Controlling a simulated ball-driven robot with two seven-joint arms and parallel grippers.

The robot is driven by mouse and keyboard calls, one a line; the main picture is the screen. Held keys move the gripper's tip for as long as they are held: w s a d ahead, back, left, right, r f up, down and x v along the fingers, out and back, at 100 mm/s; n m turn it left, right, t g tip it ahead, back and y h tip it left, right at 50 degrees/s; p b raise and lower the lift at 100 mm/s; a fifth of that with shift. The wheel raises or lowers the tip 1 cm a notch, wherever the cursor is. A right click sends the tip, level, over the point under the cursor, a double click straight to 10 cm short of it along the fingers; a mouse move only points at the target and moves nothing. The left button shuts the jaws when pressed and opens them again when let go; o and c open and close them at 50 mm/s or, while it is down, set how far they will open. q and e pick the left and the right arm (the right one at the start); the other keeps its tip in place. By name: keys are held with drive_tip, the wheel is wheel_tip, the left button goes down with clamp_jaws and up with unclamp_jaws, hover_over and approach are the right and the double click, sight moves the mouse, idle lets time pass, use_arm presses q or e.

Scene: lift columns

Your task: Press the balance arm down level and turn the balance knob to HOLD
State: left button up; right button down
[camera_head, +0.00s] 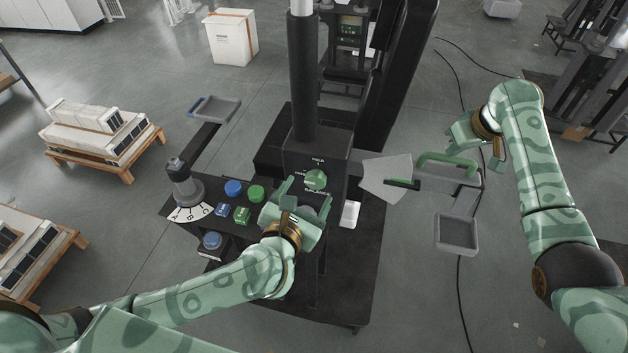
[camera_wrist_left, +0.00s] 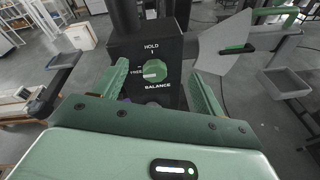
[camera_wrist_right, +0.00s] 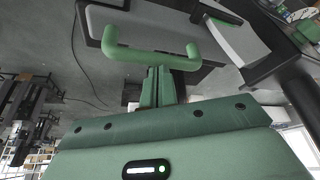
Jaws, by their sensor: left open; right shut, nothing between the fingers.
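The green balance knob (camera_head: 316,180) is on the dark column box. In the left wrist view the knob (camera_wrist_left: 154,71) has its pale mark lying level towards FREE, with HOLD above. My left gripper (camera_head: 307,194) is open, its fingers apart in front of the knob, one to each side; no contact shows. The balance arm (camera_head: 455,179) reaches right from the box and carries a green handle (camera_head: 448,160). A grey plate (camera_head: 386,172) with a green band stands beside the box. My right gripper (camera_wrist_right: 160,86) is shut and empty at the handle (camera_wrist_right: 150,55); touching cannot be told.
A grey tray (camera_head: 456,234) hangs below the balance arm. Left of the box are a lever (camera_head: 183,180) on a lettered dial, and blue and green buttons (camera_head: 257,193). Another tray (camera_head: 214,108) sticks out at back left. Pallets with panels (camera_head: 100,135) stand further left.

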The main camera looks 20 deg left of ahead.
sight(314, 181)
use_arm(q)
drive_tip(key=w+f+n, duration=0.1)
drive_tip(key=w+f, duration=0.1)
drive_tip(key=w, duration=0.1)
drive_tip(key=w+f+n+g, duration=0.1)
drive_tip(key=w+f+n, duration=0.1)
drive_tip(key=w, duration=0.1)
drive_tip(key=w+a+f+n+g+y, duration=0.1)
drive_tip(key=w+f, duration=0.2)
drive_tip(key=w, duration=0.1)
drive_tip(key=c, duration=1)
